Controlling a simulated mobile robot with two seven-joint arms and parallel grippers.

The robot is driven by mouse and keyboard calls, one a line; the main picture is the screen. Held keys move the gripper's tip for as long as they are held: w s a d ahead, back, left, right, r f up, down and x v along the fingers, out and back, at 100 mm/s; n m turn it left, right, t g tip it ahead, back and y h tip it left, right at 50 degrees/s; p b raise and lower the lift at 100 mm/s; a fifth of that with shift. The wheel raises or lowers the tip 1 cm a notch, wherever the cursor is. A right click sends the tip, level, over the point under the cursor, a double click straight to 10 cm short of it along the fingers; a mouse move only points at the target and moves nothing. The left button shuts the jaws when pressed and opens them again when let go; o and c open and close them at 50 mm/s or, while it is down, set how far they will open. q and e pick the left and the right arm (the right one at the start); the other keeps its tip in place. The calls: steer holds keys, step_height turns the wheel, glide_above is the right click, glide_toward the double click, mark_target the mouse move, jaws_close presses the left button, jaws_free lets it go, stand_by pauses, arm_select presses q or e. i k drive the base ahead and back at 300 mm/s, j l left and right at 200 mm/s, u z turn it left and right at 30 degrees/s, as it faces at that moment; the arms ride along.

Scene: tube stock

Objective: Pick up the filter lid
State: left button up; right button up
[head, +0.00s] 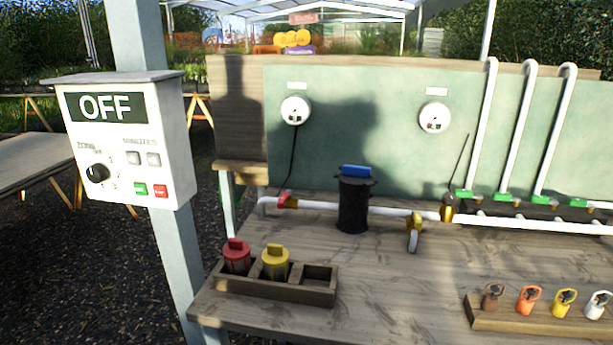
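A black filter housing (352,208) stands upright on the wooden bench, in the line of the white pipe. At its top is what looks like the filter lid, with a bright blue handle (356,171) across it and a dark rim just below. The lid appears seated on the housing. Neither of my grippers is in the head view.
A wooden tray (270,287) holds a red-topped (237,256) and a yellow-topped cartridge (275,262); its right slot is empty. A rack (540,323) with several coloured tags stands front right. A control box (128,150) reads OFF.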

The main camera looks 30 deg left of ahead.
mark_target(354, 176)
steer(key=u, duration=1)
steer(key=k, duration=0.05)
